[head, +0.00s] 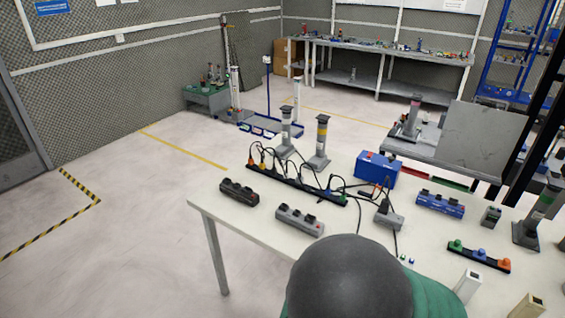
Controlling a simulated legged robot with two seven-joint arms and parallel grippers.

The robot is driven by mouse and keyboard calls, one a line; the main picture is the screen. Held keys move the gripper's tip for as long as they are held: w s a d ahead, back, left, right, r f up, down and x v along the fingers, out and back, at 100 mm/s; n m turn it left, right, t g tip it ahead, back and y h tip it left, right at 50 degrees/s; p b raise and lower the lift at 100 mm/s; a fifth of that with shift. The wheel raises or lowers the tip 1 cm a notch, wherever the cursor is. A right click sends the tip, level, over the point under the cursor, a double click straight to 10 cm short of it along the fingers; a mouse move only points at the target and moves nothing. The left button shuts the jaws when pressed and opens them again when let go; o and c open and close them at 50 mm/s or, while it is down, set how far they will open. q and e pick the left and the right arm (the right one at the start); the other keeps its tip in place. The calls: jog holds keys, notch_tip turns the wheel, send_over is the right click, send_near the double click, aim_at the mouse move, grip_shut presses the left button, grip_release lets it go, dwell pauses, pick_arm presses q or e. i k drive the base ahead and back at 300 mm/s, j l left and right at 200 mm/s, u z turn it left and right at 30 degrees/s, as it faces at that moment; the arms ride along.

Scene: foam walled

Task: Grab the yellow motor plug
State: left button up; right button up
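A long black power strip (296,186) lies on the white table (262,228), with several plugs and black cables standing in it. A small yellow-orange plug (262,160) shows near its left end; it looks upright in the strip, but it is too small to see its exact seating. A blue plug (327,191) stands nearer the strip's right end. Neither of my grippers shows in the head view.
Dark (239,192) and grey (300,219) socket blocks lie in front. A blue box (377,170) stands to the right. A dark dome (350,275) hides part of the table's front.

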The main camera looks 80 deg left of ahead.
aim_at(262, 165)
jog(key=j+u, duration=0.15)
jog(key=u, duration=0.3)
jog(key=j+u, duration=0.15)
jog(key=u, duration=0.25)
jog(key=j+u, duration=0.15)
jog(key=u, duration=0.3)
jog(key=j+u, duration=0.15)
jog(key=u, duration=0.3)
jog(key=j+u, duration=0.15)
jog(key=u, duration=0.25)
jog(key=i+j+u, duration=0.1)
jog(key=u, duration=0.35)
jog(key=i+j+u, duration=0.15)
jog(key=i+j, duration=0.3)
jog(key=i, duration=0.4)
jog(key=i+j+u, duration=0.1)
jog(key=i, duration=0.45)
